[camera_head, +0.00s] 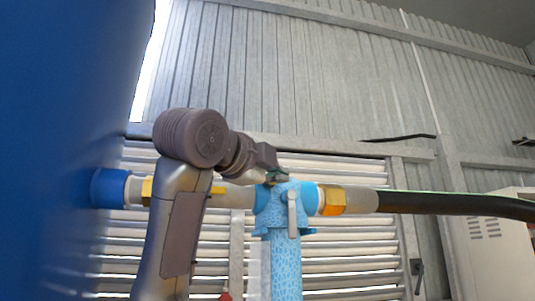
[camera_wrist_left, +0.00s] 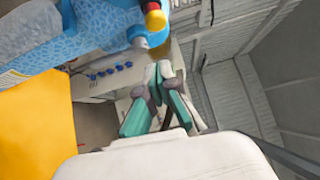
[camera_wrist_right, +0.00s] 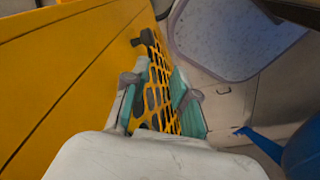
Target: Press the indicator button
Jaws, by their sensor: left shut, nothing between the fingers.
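My left gripper (camera_head: 270,177) is in front of the top of a light-blue patterned valve post (camera_head: 286,262) in the head view. Whether it touches the post I cannot tell. In the left wrist view its green-padded fingers (camera_wrist_left: 158,74) are together and empty. A red-capped part with a yellow band (camera_wrist_left: 156,18) sits on a blue fitting just above the fingertips in that view; it looks like the button, but I cannot be sure. My right gripper (camera_wrist_right: 156,80) shows only in the right wrist view, with its fingers apart in front of a yellow grille (camera_wrist_right: 160,85).
A large blue tank (camera_head: 60,150) fills the left of the head view. A pipe with brass fittings (camera_head: 335,200) and a black hose (camera_head: 450,204) runs right from the valve. A pale cabinet (camera_head: 497,250) stands at right. Yellow panels (camera_wrist_right: 70,70) are beside my right gripper.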

